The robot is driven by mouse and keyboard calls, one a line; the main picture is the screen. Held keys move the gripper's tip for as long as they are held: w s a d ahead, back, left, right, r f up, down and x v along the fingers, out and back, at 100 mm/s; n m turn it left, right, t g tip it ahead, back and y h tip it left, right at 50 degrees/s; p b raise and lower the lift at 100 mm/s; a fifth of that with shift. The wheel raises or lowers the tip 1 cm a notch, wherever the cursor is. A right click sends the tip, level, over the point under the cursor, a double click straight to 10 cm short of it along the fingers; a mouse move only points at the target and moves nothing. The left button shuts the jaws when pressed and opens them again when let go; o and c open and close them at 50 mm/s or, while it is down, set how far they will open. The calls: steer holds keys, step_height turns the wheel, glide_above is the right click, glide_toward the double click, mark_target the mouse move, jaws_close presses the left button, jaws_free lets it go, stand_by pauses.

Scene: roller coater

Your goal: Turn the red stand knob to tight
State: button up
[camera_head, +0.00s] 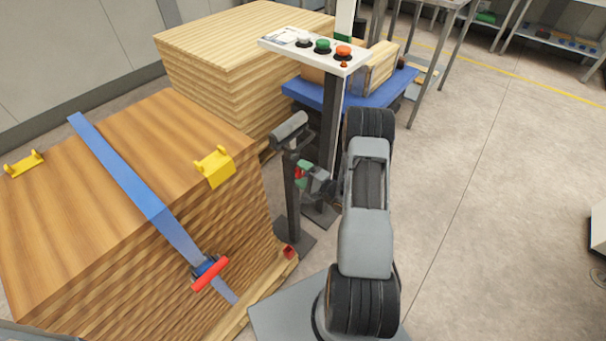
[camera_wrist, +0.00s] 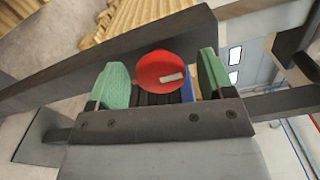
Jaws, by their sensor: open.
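The red stand knob (camera_wrist: 162,70) shows in the wrist view as a round red disc with a small pale mark on its face. It sits between the two green finger pads of my gripper (camera_wrist: 165,82), which is open, with a gap visible to the right of the knob. I cannot tell whether the left pad touches it. In the head view the knob (camera_head: 298,174) is a small red spot on the dark stand (camera_head: 292,205), beside my gripper (camera_head: 306,172). A grey roller (camera_head: 289,128) tops the stand. My arm hides part of the area to the right.
A strapped wood stack (camera_head: 120,150) with yellow corner guards and a red-handled ratchet (camera_head: 210,273) stands close left of the stand. A control panel (camera_head: 318,50) on a post rises behind it, near a blue table (camera_head: 350,98).

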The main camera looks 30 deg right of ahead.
steer(key=p+v, duration=0.1)
steer(key=v, duration=1.2)
steer(key=shift+s, duration=0.4)
steer(key=shift+d, duration=0.1)
